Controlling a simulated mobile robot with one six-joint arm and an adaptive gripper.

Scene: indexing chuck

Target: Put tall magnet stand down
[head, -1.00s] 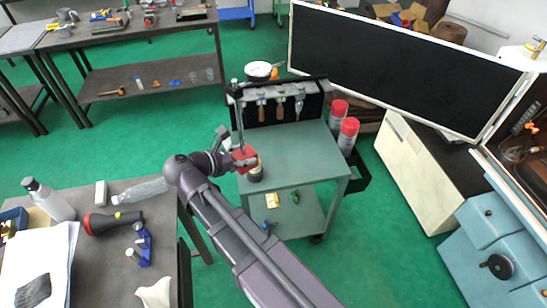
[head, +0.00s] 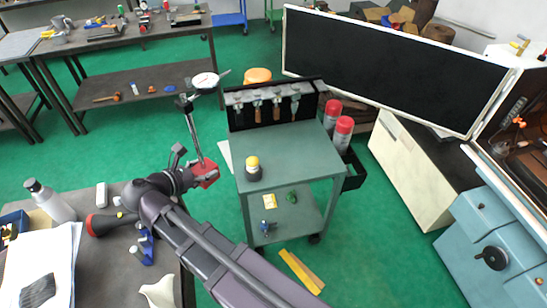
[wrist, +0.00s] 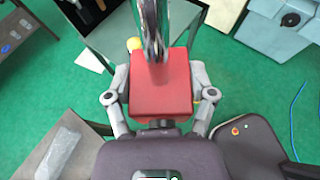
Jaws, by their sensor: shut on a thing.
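The tall magnet stand has a red base (head: 205,173), a long metal post (head: 192,130) and a round white dial (head: 205,80) at its top. My gripper (head: 196,176) is shut on the red base and holds the stand in the air, left of the green cart, with the post tilted a little. In the wrist view the red base (wrist: 163,85) sits between the two fingers, and the post rises toward the camera. The underside of the base is hidden.
The green cart top (head: 290,160) carries a small yellow-capped dark bottle (head: 253,168) and a tool rack (head: 275,104) at its back edge. Most of its top is clear. A dark workbench (head: 100,255) with a squeeze bottle (head: 48,200) stands at lower left.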

